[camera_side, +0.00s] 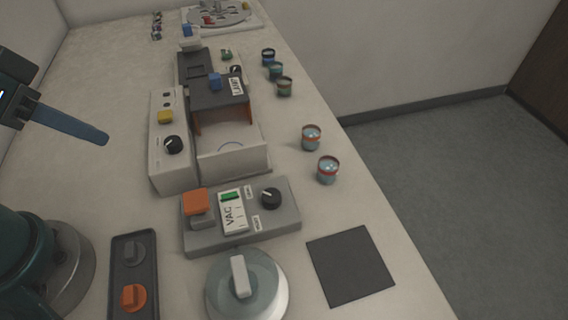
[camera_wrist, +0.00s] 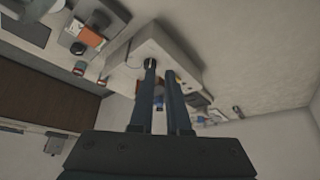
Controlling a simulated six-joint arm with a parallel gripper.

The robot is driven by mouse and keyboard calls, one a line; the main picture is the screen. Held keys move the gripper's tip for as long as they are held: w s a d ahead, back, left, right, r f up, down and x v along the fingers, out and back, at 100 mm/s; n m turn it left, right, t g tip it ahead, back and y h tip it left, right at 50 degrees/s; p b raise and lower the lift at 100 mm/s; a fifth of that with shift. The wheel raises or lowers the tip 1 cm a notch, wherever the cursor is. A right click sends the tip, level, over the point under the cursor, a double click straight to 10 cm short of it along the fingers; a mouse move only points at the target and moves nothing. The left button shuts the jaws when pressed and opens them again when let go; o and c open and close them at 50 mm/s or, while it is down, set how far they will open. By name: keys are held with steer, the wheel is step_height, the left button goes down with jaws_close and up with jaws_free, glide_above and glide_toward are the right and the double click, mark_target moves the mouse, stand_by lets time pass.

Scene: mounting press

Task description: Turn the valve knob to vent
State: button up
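The valve knob (camera_side: 270,198) is a round black knob with a light pointer mark. It sits on the right part of the grey box (camera_side: 240,242) labelled VAC in the side view. Two small labels lie beside it, too small to read surely. My gripper (camera_side: 104,139) is in the air at the left of the side view, well apart from the knob. There its blue fingers overlap. In the wrist view my gripper (camera_wrist: 159,66) shows two fingers with a narrow empty gap between them.
The VAC box also bears an orange block (camera_side: 196,203) and a green switch (camera_side: 230,196). A round lidded pot (camera_side: 268,290) stands in front, beside a dark mat (camera_side: 350,265). A white machine (camera_side: 172,168) with another black knob (camera_side: 173,145) stands behind. Several cups line the right edge.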

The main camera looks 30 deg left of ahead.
steer(key=o, duration=0.5)
steer(key=shift+r, duration=0.1)
steer(key=shift+o, duration=0.7)
steer(key=w+d+r+m, duration=0.1)
steer(key=w+r+m, duration=0.2)
steer(key=w+r, duration=0.1)
steer(key=shift+w+d+r, duration=0.15)
steer(key=shift+d+r, duration=0.2)
steer(key=shift+d, duration=0.05)
steer(key=m+g, duration=0.6)
steer(key=m, duration=0.2)
glide_above(271, 195)
step_height(271, 195, down, 12)
steer(key=shift+w+f, duration=0.1)
steer(key=shift+f+m, duration=0.3)
steer(key=shift+f, duration=2.2)
